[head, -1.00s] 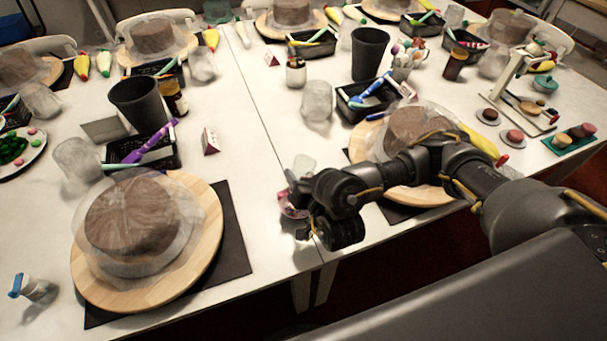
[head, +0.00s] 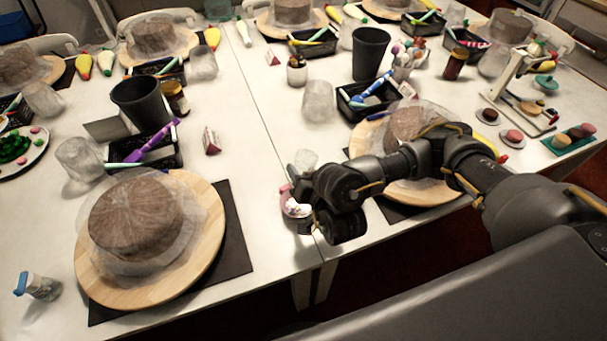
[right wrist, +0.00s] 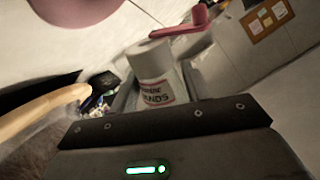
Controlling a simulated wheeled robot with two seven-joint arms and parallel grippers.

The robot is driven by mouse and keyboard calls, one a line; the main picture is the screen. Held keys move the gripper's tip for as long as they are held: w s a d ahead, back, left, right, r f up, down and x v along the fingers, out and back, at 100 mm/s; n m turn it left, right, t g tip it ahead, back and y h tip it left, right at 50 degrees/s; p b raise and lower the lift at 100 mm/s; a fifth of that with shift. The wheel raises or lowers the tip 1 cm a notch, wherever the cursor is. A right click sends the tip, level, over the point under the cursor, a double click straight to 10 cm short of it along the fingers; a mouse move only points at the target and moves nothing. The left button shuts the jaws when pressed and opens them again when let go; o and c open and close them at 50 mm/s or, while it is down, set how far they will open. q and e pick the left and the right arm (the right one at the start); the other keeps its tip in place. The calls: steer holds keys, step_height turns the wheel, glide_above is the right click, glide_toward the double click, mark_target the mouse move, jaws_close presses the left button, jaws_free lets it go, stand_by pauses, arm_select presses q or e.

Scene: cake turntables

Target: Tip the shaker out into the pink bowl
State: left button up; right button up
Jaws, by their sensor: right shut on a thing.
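My right gripper (head: 318,212) is near the table's front edge in the head view. It is shut on the shaker, a white cylinder with a dark and red label, which shows tilted between the fingers in the right wrist view (right wrist: 154,74). In the head view the shaker is mostly hidden by the gripper. The pink bowl (head: 286,194) shows only in part, just left of the gripper. A large pink round surface at the top left of the right wrist view (right wrist: 72,8) looks like the same bowl. I cannot tell whether anything is falling from the shaker. My left gripper is not in view.
A covered cake on a wooden turntable (head: 206,240) is at left; another (head: 372,135) is behind my right arm. The table between is mostly clear.

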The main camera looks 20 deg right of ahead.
steer(key=shift+s+a+f, duration=0.3)
steer(key=shift+f, duration=0.35)
steer(key=shift+w+d+r, duration=0.25)
steer(key=shift+d+r, duration=0.05)
steer(key=shift+r, duration=0.4)
steer(key=shift+s+a+f, duration=0.2)
steer(key=shift+a+f, duration=0.1)
steer(key=shift+f, duration=0.4)
steer(key=shift+w+d+r+p, duration=0.1)
steer(key=shift+d+r+p, duration=0.1)
steer(key=shift+r, duration=0.15)
steer(key=shift+w+d+r+p, duration=0.1)
steer(key=shift+r+p, duration=0.05)
steer(key=shift+r, duration=0.2)
steer(key=shift+s+a+f, duration=0.2)
steer(key=shift+a+f, duration=0.1)
steer(key=shift+f, duration=0.3)
steer(key=shift+r, duration=0.1)
steer(key=shift+w+d+r, duration=0.2)
steer(key=shift+d+r, duration=0.05)
steer(key=shift+r, duration=0.25)
steer(key=shift+s+a+f, duration=0.2)
steer(key=shift+a+f, duration=0.05)
steer(key=shift+f, duration=0.35)
